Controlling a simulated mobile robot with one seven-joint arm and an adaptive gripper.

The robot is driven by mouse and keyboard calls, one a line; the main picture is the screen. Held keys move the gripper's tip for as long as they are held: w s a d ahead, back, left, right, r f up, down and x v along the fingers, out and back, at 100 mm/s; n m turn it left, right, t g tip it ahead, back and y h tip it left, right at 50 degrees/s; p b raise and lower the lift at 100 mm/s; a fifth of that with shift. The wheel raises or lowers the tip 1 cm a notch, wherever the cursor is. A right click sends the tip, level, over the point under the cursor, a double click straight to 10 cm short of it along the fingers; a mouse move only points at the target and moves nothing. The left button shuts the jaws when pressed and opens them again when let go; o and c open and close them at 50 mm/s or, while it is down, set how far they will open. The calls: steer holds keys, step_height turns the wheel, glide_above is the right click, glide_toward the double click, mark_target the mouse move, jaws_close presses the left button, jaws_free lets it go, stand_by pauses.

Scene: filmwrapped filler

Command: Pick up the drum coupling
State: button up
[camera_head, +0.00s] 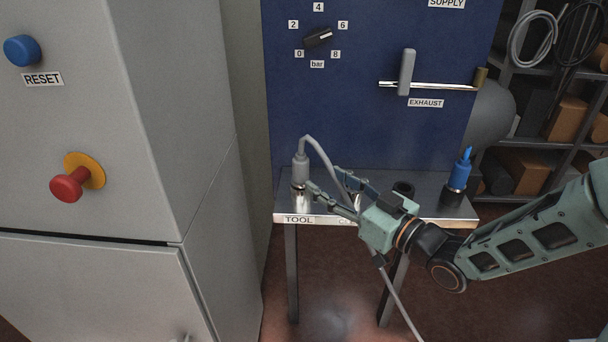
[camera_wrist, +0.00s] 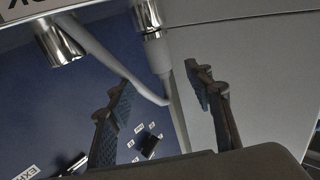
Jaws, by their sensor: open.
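A grey coupling with a grey hose (camera_head: 301,168) stands upright on a chrome post (camera_head: 301,198) at the TOOL label; I take it as the drum coupling. My gripper (camera_head: 324,178) is open and empty, just right of it, fingers pointing towards it. In the wrist view, inverted, the coupling (camera_wrist: 157,52) shows ahead, between the line of my open fingers (camera_wrist: 157,76), with no visible contact. The hose bends over and runs behind my gripper to the floor. A second chrome socket (camera_wrist: 60,42) shows at the upper left there; my gripper partly hides it in the head view.
The small metal table (camera_head: 430,211) also bears a dark ring (camera_head: 403,188) and a blue fitting (camera_head: 460,172) in a dark holder. A blue panel (camera_head: 370,125) rises behind. A grey cabinet (camera_head: 200,200) stands close on the left. Shelves (camera_head: 535,145) are at right.

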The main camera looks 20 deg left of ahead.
mark_target(306, 168)
steer(key=x, duration=0.9)
steer(key=shift+w+b, duration=0.15)
steer(key=shift+b, duration=0.25)
steer(key=shift+c, duration=0.4)
jaws_close()
